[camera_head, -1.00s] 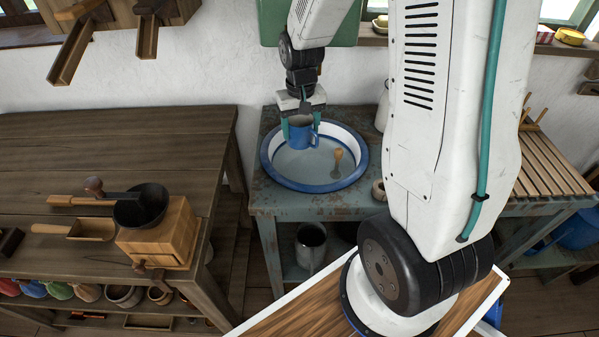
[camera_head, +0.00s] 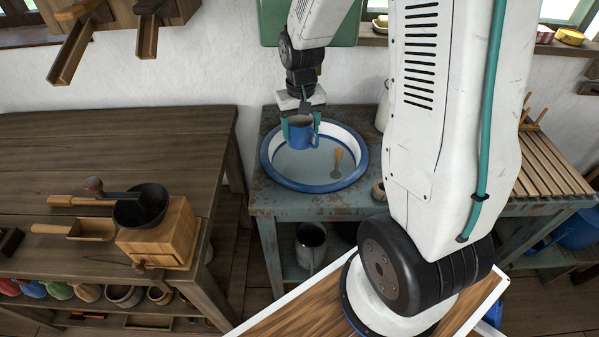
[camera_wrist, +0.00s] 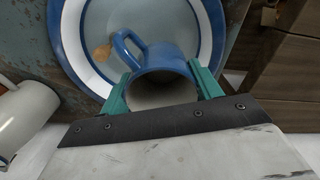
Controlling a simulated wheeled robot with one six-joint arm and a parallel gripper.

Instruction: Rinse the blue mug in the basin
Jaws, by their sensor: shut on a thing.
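The blue mug (camera_head: 301,135) is upright over the back left part of the basin (camera_head: 286,182), a round white bowl with a blue rim. My gripper (camera_head: 301,122) is shut on the mug, with a teal finger on each side of it. The mug's handle points right in the head view. In the wrist view the mug (camera_wrist: 160,75) sits between the fingers, its open mouth towards the camera. I cannot tell whether its base touches the water or the basin floor.
The basin rests on a worn blue-green table (camera_head: 300,206). A white enamel jug (camera_wrist: 25,115) stands close by the basin. A slatted wooden rack (camera_head: 548,165) is at the right. A wooden bench (camera_head: 110,135) with a grinder (camera_head: 160,235) is at the left.

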